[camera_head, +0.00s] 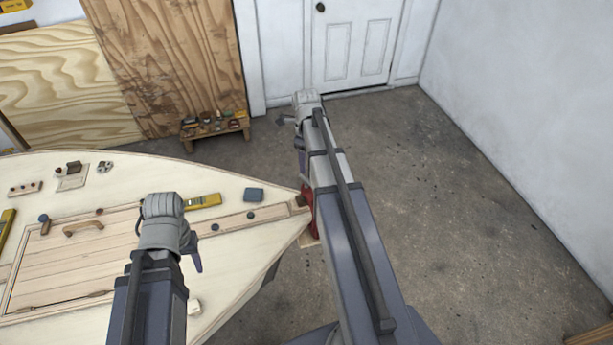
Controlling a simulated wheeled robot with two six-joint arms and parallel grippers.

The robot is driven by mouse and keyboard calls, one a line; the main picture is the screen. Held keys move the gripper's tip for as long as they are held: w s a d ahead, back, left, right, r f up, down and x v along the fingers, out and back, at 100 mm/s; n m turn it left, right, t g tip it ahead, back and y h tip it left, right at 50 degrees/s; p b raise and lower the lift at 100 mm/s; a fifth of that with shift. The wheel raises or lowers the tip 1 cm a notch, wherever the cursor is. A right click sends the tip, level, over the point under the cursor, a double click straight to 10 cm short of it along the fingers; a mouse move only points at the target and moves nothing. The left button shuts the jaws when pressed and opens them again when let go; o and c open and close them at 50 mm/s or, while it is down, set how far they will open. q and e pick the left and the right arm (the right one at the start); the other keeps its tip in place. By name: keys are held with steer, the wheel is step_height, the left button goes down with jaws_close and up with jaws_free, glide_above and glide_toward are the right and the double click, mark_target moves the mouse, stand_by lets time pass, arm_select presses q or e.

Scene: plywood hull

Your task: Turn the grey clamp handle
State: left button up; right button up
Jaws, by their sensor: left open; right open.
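A red part (308,199), which looks like a clamp body, sits at the pointed tip of the plywood hull (285,232). My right arm covers much of it, and I cannot make out a grey handle. My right gripper (293,142) is open, beyond the hull tip and above the red part in the picture; its fingers are partly hidden by my arm. My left gripper (194,256) is open and empty over the hull deck, to the left of the tip.
A low bench (215,128) with small items stands by the plywood sheets (170,60). The floor (480,230) at right is clear.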

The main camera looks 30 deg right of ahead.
mark_target(306, 179)
steer(key=shift+f+b, duration=3.95)
jaws_close()
